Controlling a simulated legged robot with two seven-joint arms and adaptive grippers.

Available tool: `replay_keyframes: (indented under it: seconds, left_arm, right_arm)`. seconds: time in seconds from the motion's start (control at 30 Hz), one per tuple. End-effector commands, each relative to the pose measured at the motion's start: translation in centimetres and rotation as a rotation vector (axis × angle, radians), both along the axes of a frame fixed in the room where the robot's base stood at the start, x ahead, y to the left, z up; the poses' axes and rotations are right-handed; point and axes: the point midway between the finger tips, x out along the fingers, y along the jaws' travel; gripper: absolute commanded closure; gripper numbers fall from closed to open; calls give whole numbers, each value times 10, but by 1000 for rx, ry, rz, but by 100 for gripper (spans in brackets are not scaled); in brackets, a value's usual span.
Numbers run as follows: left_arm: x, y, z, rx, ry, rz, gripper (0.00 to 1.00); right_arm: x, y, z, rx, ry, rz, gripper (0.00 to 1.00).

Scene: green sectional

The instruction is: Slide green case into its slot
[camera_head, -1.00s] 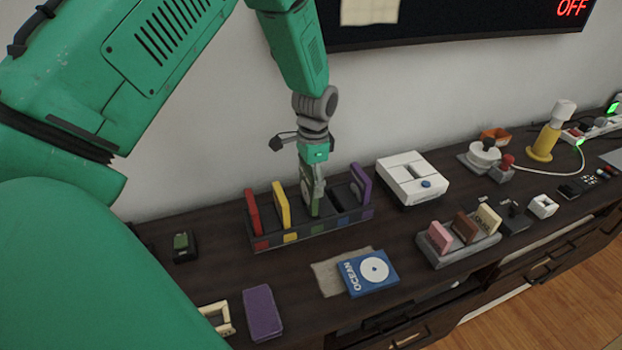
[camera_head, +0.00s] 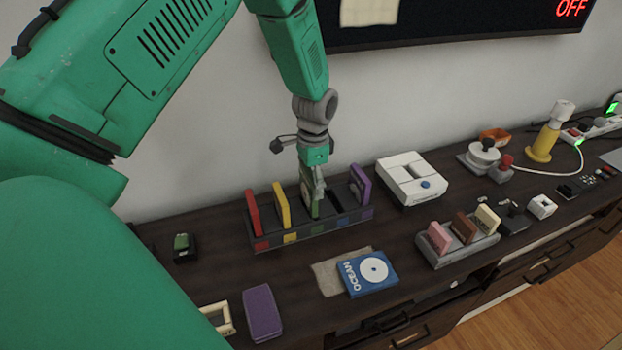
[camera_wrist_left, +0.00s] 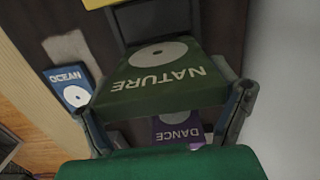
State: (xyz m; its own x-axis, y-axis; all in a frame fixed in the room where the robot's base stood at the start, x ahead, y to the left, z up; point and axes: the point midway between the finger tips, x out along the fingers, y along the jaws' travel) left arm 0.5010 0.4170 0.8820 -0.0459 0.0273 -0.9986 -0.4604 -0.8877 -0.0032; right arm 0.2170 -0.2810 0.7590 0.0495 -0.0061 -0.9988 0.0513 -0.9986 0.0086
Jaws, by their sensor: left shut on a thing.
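The green case (camera_head: 309,203), marked NATURE, stands at the third slot, with the green label, of the dark slotted rack (camera_head: 262,242). My left gripper (camera_head: 316,191) is shut on it from above. In the left wrist view the green case (camera_wrist_left: 160,78) lies between the two fingers of my left gripper (camera_wrist_left: 166,112), its lettered face showing. Its far end meets the dark rack (camera_wrist_left: 155,20); how deep it sits is hard to tell. My right gripper is not in view.
Red (camera_head: 252,212), yellow (camera_head: 281,204) and purple (camera_head: 360,185) cases stand in the rack; the blue-label slot is empty. A blue OCEAN case (camera_head: 368,272) and a purple case (camera_head: 262,312) lie in front. A white device (camera_head: 412,178) stands right of the rack.

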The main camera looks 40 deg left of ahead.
Motion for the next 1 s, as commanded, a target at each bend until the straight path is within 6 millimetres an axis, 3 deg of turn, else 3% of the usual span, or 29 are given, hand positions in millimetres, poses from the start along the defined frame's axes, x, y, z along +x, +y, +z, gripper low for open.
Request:
replay_keyframes:
  seconds: [1.0]
  left_arm:
    - [0,0,-26,0,0,0,48]
  right_arm:
    - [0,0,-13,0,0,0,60]
